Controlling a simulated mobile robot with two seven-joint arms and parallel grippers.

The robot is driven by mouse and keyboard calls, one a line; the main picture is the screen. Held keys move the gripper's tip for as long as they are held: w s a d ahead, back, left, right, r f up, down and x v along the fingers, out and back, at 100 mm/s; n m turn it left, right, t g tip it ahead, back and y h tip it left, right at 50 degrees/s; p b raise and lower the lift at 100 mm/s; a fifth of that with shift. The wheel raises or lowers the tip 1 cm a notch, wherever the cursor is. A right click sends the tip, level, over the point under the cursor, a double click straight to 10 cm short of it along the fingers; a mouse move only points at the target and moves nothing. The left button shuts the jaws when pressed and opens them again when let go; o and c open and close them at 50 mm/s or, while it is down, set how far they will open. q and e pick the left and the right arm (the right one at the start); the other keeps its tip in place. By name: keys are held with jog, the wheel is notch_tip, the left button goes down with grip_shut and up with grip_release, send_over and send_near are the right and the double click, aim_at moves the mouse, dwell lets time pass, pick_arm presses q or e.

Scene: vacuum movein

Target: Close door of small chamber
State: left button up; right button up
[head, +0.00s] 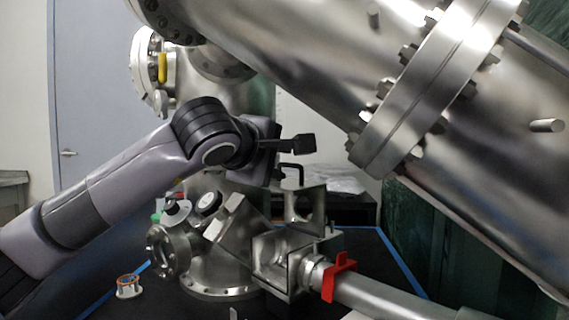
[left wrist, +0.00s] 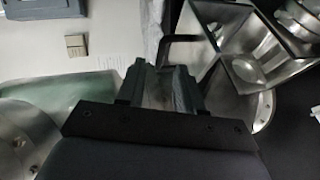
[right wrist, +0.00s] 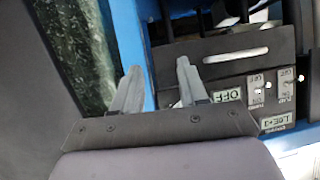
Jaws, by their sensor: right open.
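The small chamber (head: 272,268) is a square metal box in the middle of the head view, with its inside showing. Its metal door (head: 318,205) stands raised above it, with a bent black handle (head: 292,168) on top. The handle also shows in the left wrist view (left wrist: 180,40), just beyond the fingertips and to their right. My left gripper (head: 300,144) is just above the handle, apart from it. Its fingers (left wrist: 160,78) are spread with nothing clearly held between them. My right gripper (right wrist: 156,75) is open and empty in front of a control panel, outside the head view.
A large flanged metal tube (head: 440,90) crosses the upper right, close to the left gripper. A red clamp (head: 336,276) sits on the pipe right of the chamber. A round viewport (head: 163,250) is at left. The control panel (right wrist: 245,95) has switches and displays.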

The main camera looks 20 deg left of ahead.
aim_at(288, 165)
pick_arm(q)
jog(key=shift+x, duration=1.75)
grip_shut()
